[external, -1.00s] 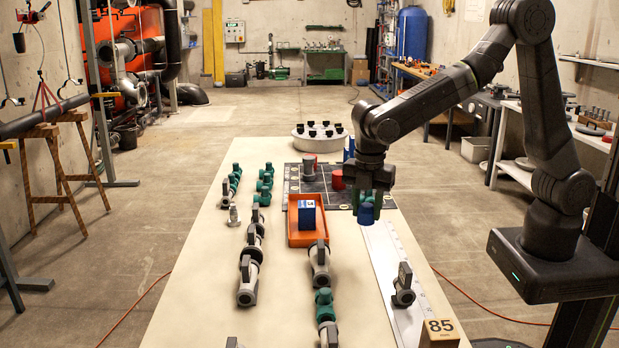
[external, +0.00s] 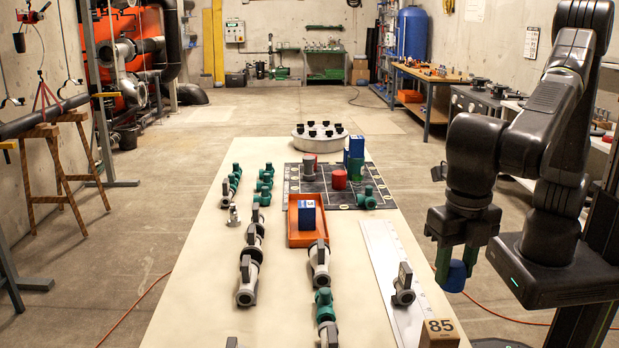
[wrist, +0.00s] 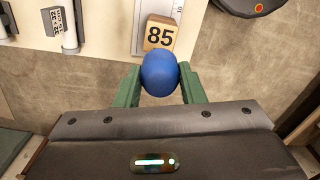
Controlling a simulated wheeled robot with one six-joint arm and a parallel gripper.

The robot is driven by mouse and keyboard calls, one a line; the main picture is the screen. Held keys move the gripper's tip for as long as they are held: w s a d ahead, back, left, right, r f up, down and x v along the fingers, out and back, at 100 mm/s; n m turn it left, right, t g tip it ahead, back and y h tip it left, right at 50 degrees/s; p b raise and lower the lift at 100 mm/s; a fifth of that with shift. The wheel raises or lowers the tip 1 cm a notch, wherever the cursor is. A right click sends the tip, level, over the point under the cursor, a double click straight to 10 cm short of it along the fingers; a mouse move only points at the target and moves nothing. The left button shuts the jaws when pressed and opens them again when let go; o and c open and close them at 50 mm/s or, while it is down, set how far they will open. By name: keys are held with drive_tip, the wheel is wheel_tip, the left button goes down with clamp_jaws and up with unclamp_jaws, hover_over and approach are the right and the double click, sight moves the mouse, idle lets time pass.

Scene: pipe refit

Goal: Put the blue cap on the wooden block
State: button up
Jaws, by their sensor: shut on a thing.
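The blue cap (external: 453,275) is held between the green fingers of my gripper (external: 456,264), out past the right edge of the table. In the wrist view the cap (wrist: 160,74) fills the gap between the fingertips of my gripper (wrist: 160,88). The wooden block (external: 439,333), marked 85, stands at the near right corner of the table, and its top looks bare. It also shows in the wrist view (wrist: 161,34), just beyond the cap. The cap is apart from the block and higher than it in the external view.
A white ruler strip (external: 388,262) with a grey valve (external: 403,285) on it lies left of the block. An orange tray (external: 307,239) holds a blue box (external: 307,217). Several pipe fittings stand in rows on the table (external: 200,290). A dark mat (external: 325,185) lies farther back.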

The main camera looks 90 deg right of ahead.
wheel_tip(320, 180, down, 9)
drive_tip(key=shift+f+p, duration=0.15)
drive_tip(key=shift+p, duration=0.15)
drive_tip(key=shift+f, duration=0.15)
drive_tip(key=o, duration=0.9)
drive_tip(key=shift+o, duration=0.2)
wheel_tip(320, 180, up, 12)
drive_tip(key=shift+r, duration=0.2)
